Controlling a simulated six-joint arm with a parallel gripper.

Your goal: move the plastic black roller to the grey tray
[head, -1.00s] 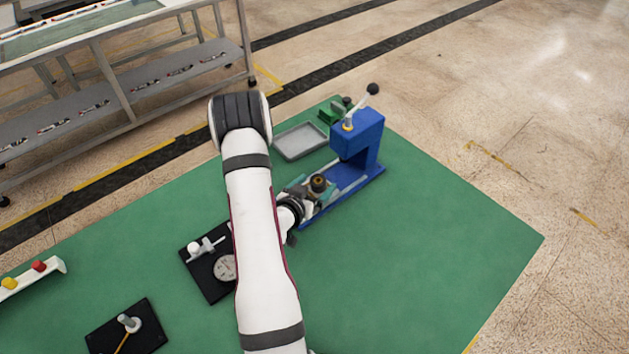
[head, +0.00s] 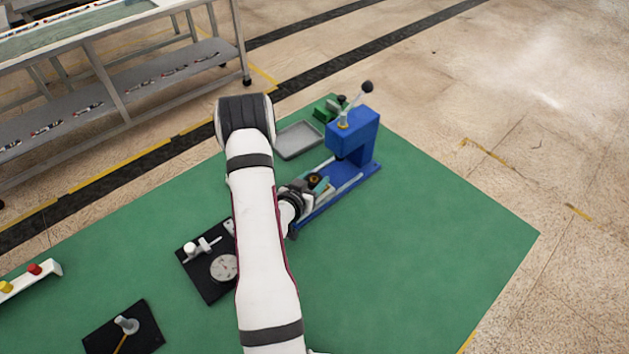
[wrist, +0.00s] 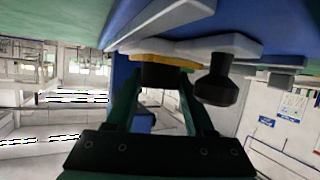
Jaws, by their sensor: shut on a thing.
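The black roller (head: 315,179), dark with an orange-brown centre on top, is at the near end of the blue press base. My gripper (head: 313,184) is at it, partly hidden by its own wrist. In the wrist view, the dark green fingers of my gripper (wrist: 162,92) are shut on the black roller (wrist: 163,75), close below a yellow band. I cannot tell whether the roller still touches its support. The grey tray (head: 279,148) lies empty on the green mat, beyond the gripper and left of the press.
The blue press (head: 355,137), with a raised ball-ended lever (head: 367,88), stands right of the tray. A green block (head: 326,108) is behind the tray. A black knob (wrist: 220,88) is close beside the fingers. A black dial gauge stand (head: 208,265) is left of my arm. The right mat is clear.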

